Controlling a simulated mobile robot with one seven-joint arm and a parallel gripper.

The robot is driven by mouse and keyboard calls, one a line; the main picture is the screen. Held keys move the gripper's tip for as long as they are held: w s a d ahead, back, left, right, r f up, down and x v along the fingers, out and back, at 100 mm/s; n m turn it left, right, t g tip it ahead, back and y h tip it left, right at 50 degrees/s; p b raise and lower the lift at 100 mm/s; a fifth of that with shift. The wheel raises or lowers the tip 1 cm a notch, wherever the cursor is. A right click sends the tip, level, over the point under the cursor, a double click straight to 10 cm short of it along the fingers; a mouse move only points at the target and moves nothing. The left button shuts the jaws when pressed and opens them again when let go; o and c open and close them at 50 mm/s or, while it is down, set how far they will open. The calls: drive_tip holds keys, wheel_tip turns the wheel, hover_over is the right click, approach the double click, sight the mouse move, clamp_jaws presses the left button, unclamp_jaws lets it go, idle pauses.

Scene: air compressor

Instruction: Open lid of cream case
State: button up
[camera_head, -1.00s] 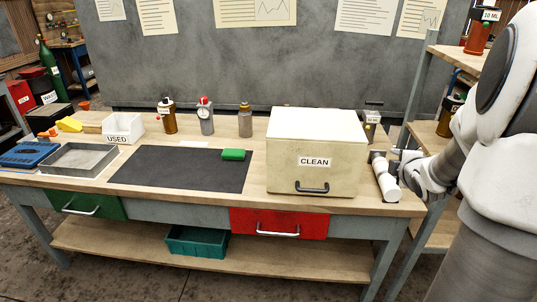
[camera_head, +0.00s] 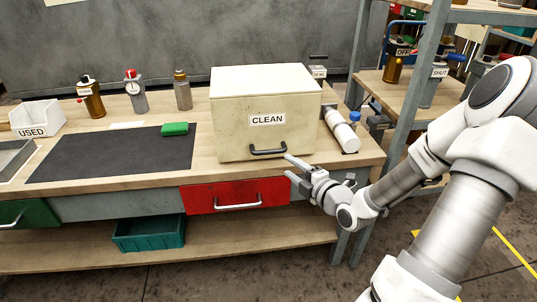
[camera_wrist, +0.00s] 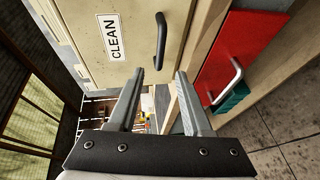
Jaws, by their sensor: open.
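The cream case (camera_head: 238,125) stands closed on the right part of the workbench, with a "CLEAN" label and a dark handle (camera_head: 268,151) low on its front. In the wrist view the case (camera_wrist: 100,62) and its handle (camera_wrist: 161,40) lie beyond the fingers. My gripper (camera_head: 288,166) is at the front right of the case, just right of the handle and in front of the bench edge. It also shows in the wrist view (camera_wrist: 161,77), open with nothing between its fingers. The fingers look apart from the handle.
A white cylinder (camera_head: 342,131) lies right of the case. A red drawer (camera_head: 230,194) with a metal handle is below it. Several bottles stand behind the mat. A shelf unit (camera_head: 440,60) is at the right.

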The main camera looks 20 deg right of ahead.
sight(270, 153)
drive_tip(key=b+x, duration=0.1)
drive_tip(key=x, duration=1.1)
drive_tip(key=shift+w+b, duration=0.2)
drive_tip(key=shift+b, duration=0.2)
clamp_jaws()
idle(0.7)
